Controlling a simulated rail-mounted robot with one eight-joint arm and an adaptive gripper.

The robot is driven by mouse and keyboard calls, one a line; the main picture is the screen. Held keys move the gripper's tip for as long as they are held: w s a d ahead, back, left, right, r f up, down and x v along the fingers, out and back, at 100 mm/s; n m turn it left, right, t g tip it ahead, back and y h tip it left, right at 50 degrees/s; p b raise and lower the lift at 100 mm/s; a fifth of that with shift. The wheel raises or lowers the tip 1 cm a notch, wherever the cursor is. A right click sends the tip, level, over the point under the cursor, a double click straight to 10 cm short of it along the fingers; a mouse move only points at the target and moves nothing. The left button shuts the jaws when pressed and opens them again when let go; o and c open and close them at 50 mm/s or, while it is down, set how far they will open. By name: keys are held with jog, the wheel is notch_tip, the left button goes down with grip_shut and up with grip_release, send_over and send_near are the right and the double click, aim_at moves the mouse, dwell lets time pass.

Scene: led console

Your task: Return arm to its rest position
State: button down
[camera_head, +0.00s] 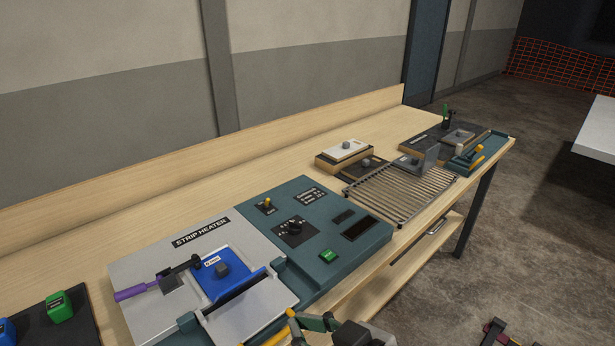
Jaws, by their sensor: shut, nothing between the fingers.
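Dark, green and yellow parts (318,322) stick up at the bottom edge, in front of the console. They are cut off by the frame, and I cannot tell whether they belong to my arm. The teal control console (355,262) has a black knob (295,226), a small yellow-tipped switch (267,203), a green button (328,256) and dark display panels. Left of it is the grey strip heater (135,261) with a blue plate (232,281) and a purple-handled clamp or lever (131,292).
The wooden bench (110,237) runs along the wall. A slatted rack (385,195), small blocks and a teal tray (497,142) with yellow-handled items stand farther right. A green button box (60,307) is at lower left. A pale table (597,140) stands at right, across open floor.

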jog(key=w+d+m+g+h, duration=0.1)
jog(key=w+d+m+h, duration=0.2)
jog(key=d, duration=0.7)
jog(key=w+d+m+g+h, duration=0.1)
jog(key=w+d+m+h, duration=0.2)
jog(key=d, duration=0.7)
jog(key=m+h, duration=0.2)
jog(key=shift+d+r+g+h+b, duration=0.3)
jog(key=shift+d, duration=0.05)
